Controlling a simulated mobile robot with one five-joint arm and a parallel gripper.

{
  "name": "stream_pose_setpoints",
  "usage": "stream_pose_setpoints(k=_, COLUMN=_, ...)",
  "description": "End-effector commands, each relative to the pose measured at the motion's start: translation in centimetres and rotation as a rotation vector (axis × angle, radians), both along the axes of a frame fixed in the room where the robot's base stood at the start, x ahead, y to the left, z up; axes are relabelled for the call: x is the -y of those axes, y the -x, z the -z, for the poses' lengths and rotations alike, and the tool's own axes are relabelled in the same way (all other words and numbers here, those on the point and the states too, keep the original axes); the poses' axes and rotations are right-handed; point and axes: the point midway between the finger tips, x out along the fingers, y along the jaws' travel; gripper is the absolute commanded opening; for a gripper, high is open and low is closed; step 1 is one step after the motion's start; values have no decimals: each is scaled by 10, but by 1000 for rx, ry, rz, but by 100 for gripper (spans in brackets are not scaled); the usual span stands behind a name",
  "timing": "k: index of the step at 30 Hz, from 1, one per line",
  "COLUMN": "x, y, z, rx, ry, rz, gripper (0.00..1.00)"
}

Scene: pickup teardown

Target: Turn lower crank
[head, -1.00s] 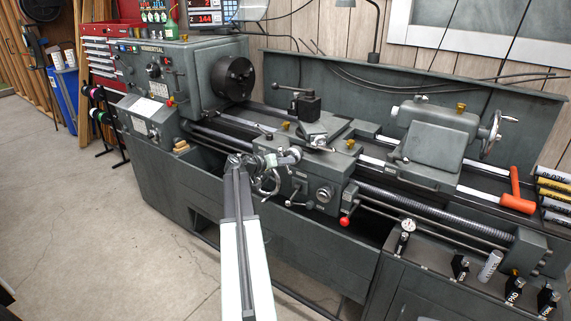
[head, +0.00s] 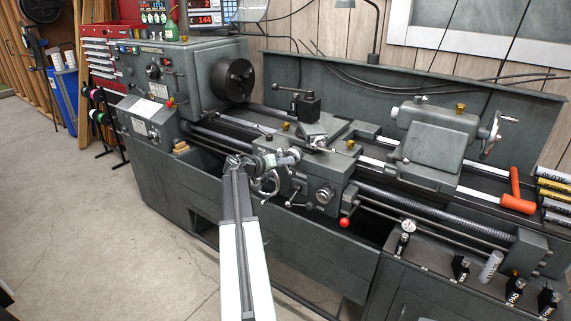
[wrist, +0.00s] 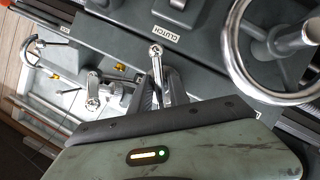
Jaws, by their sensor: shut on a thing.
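In the wrist view, my gripper (wrist: 161,82) is shut on a short metal crank lever (wrist: 157,58) with a rounded end, beside the CLUTCH label. The lever's rounded end sticks out past the fingers, and its lower part is hidden by them. In the head view, my gripper (head: 268,160) is at the front of the lathe carriage, by the handwheel (head: 269,184). My own arm and wrist hide the contact there. The handwheel also shows close on the right in the wrist view (wrist: 236,60).
A red-knobbed lever (head: 345,222) sticks out right of the carriage apron. The chuck (head: 233,80) is at the left and the tailstock (head: 430,135) at the right. An orange hammer (head: 516,195) lies at the right end. The floor (head: 90,220) at left is clear.

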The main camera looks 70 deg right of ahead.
Motion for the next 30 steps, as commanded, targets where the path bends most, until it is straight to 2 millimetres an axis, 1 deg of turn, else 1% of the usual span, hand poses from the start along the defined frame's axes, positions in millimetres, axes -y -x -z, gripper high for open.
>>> stream_pose_setpoints(k=20, x=1, y=-2, z=-1, rx=-2, ry=3, rz=-7, gripper=0)
stream_pose_setpoints(k=21, x=1, y=-2, z=-1, rx=-2, ry=4, rz=-6, gripper=33)
stream_pose_setpoints(k=30, x=0, y=-2, z=-1, rx=-1, ry=2, rz=-4, gripper=33)
